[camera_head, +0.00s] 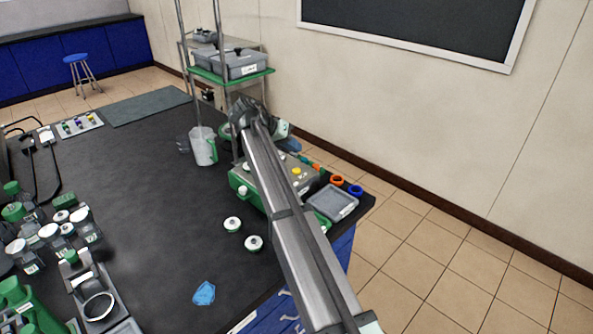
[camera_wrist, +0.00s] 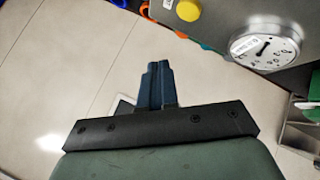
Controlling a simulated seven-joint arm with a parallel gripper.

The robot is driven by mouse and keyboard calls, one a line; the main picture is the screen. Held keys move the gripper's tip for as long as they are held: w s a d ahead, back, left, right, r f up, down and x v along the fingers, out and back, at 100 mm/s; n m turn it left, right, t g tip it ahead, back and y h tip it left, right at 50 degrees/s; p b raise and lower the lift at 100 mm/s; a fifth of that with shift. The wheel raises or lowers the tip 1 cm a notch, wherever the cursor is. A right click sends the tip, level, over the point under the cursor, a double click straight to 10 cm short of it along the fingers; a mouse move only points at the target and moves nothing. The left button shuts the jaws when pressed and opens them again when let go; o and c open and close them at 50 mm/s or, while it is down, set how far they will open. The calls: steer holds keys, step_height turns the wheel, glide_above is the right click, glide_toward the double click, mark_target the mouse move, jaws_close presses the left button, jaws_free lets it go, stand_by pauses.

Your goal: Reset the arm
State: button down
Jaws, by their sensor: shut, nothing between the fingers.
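My arm reaches up from the lower right across the head view and over the right end of the black bench (camera_head: 140,140). My gripper shows in the wrist view (camera_wrist: 158,70), its two dark fingers together and empty. In the head view the gripper is mostly hidden behind my arm. In the wrist view the floor lies beyond the fingertips, and they touch nothing that I can see.
A green and grey device with a yellow button (camera_head: 296,171) sits under my arm, beside a grey tray (camera_head: 332,202). A white jug (camera_head: 203,146) and a metal stand with a green shelf (camera_head: 232,75) are close by. A round dial (camera_wrist: 265,47) shows near the fingers. Bottles (camera_head: 50,232) crowd the left.

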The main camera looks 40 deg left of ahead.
stand_by(0.4)
steer(key=w+d+f+g, duration=0.1)
steer(key=w+d+f, duration=0.2)
steer(key=w+d, duration=0.65)
steer(key=w+d+f+g, duration=0.1)
steer(key=w+d+f, duration=0.3)
steer(key=w+d, duration=0.55)
steer(key=s+d+f+m+g+h, duration=0.15)
steer(key=d+f+g, duration=0.25)
steer(key=d+f, duration=2.35)
steer(key=s+d+f+m+g, duration=0.1)
steer(key=s+d+f+g, duration=0.4)
steer(key=s+d+f, duration=1.5)
steer(key=s+d+f+m+g+y, duration=0.1)
steer(key=s+d, duration=0.2)
steer(key=s, duration=0.6)
steer(key=s+d+f+m+g+y, duration=0.1)
steer(key=s+d, duration=0.3)
steer(key=s, duration=0.5)
steer(key=s+d+f+m+g+y, duration=0.1)
steer(key=s+d, duration=0.3)
steer(key=s, duration=0.5)
steer(key=shift+f+g+y, duration=0.65)
steer(key=shift+f+g, duration=0.15)
